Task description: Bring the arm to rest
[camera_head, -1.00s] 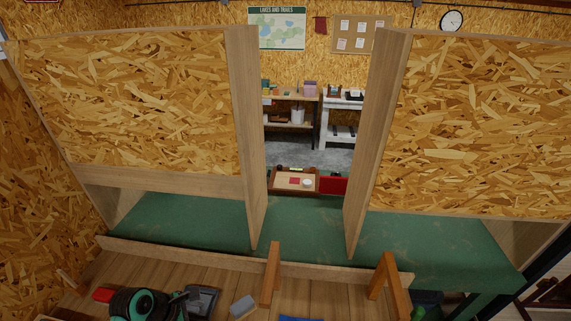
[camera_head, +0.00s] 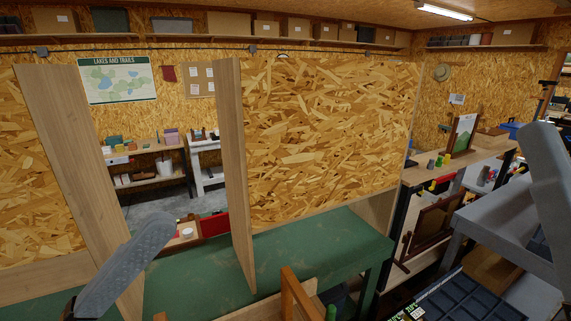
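A grey link of my arm (camera_head: 125,265) rises from the lower left, in front of the wooden uprights. Its lower, darker end runs near the bottom edge of the picture. Another grey link of mine (camera_head: 548,190) stands at the right edge and is cut off by the frame. I see no gripper fingers on either side, so I cannot see what either gripper holds.
Wooden uprights (camera_head: 236,170) and a chipboard panel (camera_head: 325,140) stand over a green bench top (camera_head: 310,255). A dark compartment tray (camera_head: 470,300) lies at the lower right. A grey table (camera_head: 485,210) and shelving are beyond it.

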